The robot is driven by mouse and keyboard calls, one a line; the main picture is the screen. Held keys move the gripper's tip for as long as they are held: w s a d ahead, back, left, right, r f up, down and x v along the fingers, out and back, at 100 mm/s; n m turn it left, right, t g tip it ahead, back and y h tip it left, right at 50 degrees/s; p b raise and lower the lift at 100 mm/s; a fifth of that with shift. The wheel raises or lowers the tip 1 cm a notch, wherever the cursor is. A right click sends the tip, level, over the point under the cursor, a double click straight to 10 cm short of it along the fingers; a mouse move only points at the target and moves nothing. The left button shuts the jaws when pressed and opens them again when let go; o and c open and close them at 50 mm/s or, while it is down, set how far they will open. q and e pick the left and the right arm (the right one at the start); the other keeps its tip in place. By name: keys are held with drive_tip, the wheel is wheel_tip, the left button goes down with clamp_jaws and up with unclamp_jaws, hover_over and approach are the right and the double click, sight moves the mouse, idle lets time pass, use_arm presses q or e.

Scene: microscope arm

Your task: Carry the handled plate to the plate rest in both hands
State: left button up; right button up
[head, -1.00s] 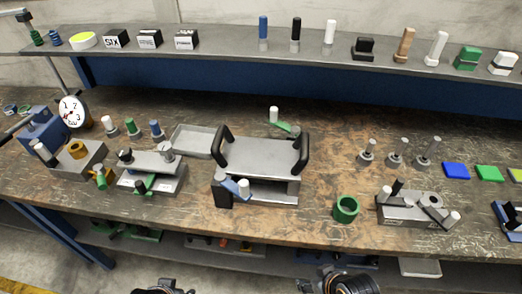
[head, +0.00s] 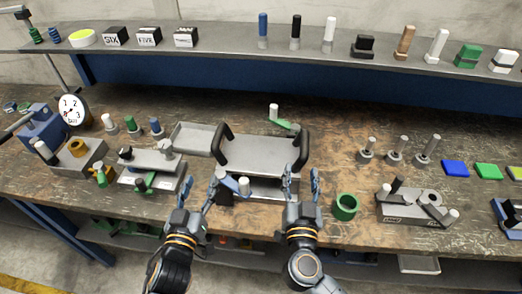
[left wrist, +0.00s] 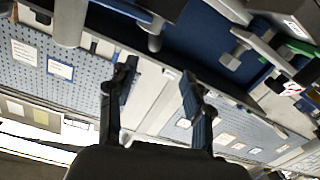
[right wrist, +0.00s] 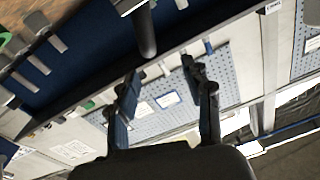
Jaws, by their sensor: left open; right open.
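The handled plate (head: 262,157) is a flat grey plate on a raised grey block near the middle of the bench. It has a black upright handle on its left (head: 221,143) and right (head: 305,150). My left gripper (head: 199,190) is open and empty, in front of and below the left handle. My right gripper (head: 301,183) is open and empty, just in front of the right handle. The open fingers also show in the left wrist view (left wrist: 157,85) and right wrist view (right wrist: 163,80). A shallow grey tray (head: 192,138) lies left of the plate; I cannot tell whether it is the plate rest.
A blue lever with a white knob (head: 243,186) stands at the block's front, between my grippers. A green ring (head: 346,206) is right of my right gripper. A white-topped post (head: 273,112) stands behind the plate. Bare bench lies between plate and metal pegs (head: 397,150).

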sight(214, 151)
use_arm(q)
drive_tip(key=shift+d+r+h, duration=0.2)
drive_tip(key=shift+d+h, duration=0.1)
drive_tip(key=shift+h, duration=0.1)
use_arm(e)
drive_tip(key=shift+d+f+g+h, duration=0.3)
drive_tip(key=shift+d+f+h, duration=0.1)
drive_tip(key=shift+f, duration=0.2)
drive_tip(key=shift+w+d+r, duration=0.1)
drive_tip(key=shift+w, duration=0.4)
use_arm(q)
drive_tip(key=x, duration=1.4)
drive_tip(key=shift+a, duration=0.1)
use_arm(e)
drive_tip(key=w, duration=0.4)
drive_tip(key=w+d, duration=0.1)
drive_tip(key=w, duration=0.3)
drive_tip(key=w+d, duration=0.1)
drive_tip(key=w, duration=0.3)
drive_tip(key=shift+w+d, duration=0.2)
drive_tip(key=shift+w, duration=0.1)
use_arm(q)
drive_tip(key=shift+r, duration=0.1)
drive_tip(key=shift+s, duration=0.1)
drive_tip(key=shift+c, duration=0.4)
use_arm(e)
drive_tip(key=shift+s, duration=0.1)
drive_tip(key=shift+c, duration=0.4)
